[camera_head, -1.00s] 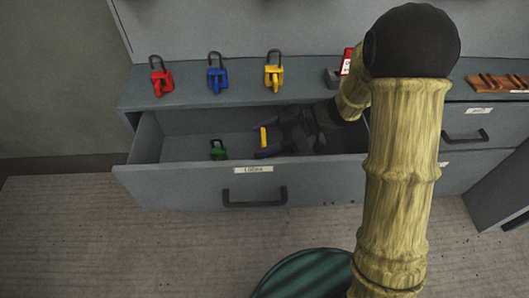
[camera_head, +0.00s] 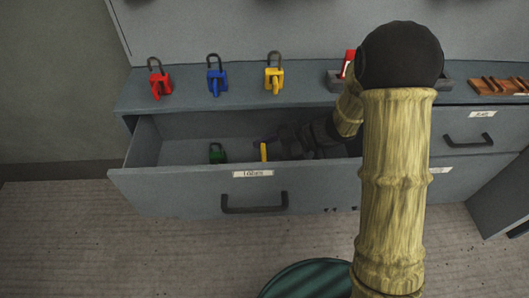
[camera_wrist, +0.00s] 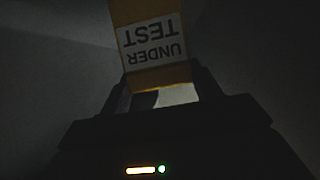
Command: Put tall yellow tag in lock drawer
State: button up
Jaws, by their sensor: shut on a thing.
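The yellow tag (camera_head: 264,152) is held in my gripper (camera_head: 268,150), inside the open lock drawer (camera_head: 190,183). In the wrist view the tag (camera_wrist: 152,40) shows the words "UNDER TEST", upside down, between the two dark fingers (camera_wrist: 160,90). In the head view the tag looks upright and narrow. I cannot tell whether its lower end touches the drawer floor. The drawer front carries a white label and a dark handle (camera_head: 254,203). A green padlock (camera_head: 217,153) lies in the drawer, left of the tag and apart from it.
Red (camera_head: 159,79), blue (camera_head: 216,77) and yellow (camera_head: 274,75) padlocks stand on the ledge behind the drawer. A grey holder with a red tag (camera_head: 347,62) and a brown rack (camera_head: 497,85) are further right. The drawer's left part has free floor.

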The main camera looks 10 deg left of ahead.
jog(key=o, duration=1)
jog(key=shift+f, duration=0.1)
jog(key=shift+d+r, duration=0.15)
jog(key=shift+r, duration=0.2)
jog(key=p+v, duration=0.3)
jog(key=v, duration=0.4)
jog(key=shift+d+f+p, duration=0.1)
jog(key=shift+p, duration=0.2)
